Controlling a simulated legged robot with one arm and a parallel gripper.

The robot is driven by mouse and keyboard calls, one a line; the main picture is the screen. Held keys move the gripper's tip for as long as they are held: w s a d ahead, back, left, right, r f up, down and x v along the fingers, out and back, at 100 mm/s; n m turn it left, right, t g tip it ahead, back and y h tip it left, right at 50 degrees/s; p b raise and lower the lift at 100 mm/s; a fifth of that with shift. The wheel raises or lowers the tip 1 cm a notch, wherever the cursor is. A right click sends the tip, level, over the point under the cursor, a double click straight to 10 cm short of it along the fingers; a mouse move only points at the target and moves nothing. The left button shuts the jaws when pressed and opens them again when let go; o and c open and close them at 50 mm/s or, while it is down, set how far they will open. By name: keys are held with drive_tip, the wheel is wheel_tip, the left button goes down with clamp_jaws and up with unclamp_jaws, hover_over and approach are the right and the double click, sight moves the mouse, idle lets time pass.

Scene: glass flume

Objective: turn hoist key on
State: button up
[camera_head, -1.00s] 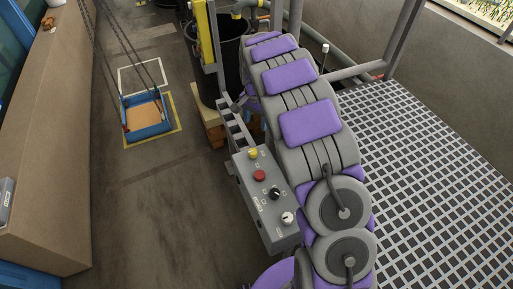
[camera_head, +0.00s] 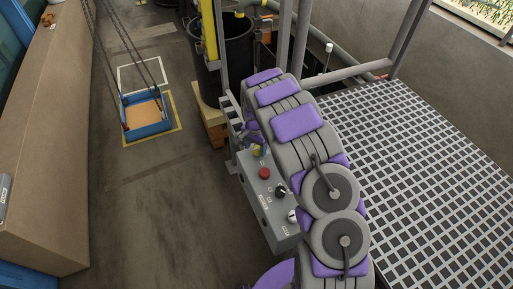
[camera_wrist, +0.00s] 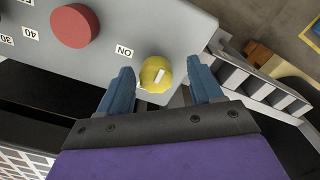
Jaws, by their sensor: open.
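The hoist key is a yellow round knob with a pale bar across its face (camera_wrist: 156,75). It sits at the end of the grey control box (camera_head: 262,205), beside a label reading ON. My gripper (camera_wrist: 160,86) is open in the wrist view, with one blue finger on each side of the yellow knob. I cannot tell whether either finger touches it. In the head view the gripper (camera_head: 256,146) is at the far end of the box, and part of it hides the knob.
The box also carries a red button (camera_head: 264,173), a black knob (camera_head: 281,190) and a white knob (camera_head: 293,215). A blue tray (camera_head: 147,115) hangs on chains at the left. Metal grating (camera_head: 420,150) lies at the right. A black bin (camera_head: 236,50) stands behind.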

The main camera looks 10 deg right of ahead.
drive_tip(key=shift+a+f, duration=0.15)
drive_tip(key=shift+f, duration=0.1)
drive_tip(key=shift+d, duration=1)
drive_tip(key=shift+c, duration=1.4)
drive_tip(key=shift+a, duration=0.65)
drive_tip(key=c, duration=0.6)
drive_tip(key=shift+c, duration=0.7)
drive_tip(key=shift+d, duration=0.2)
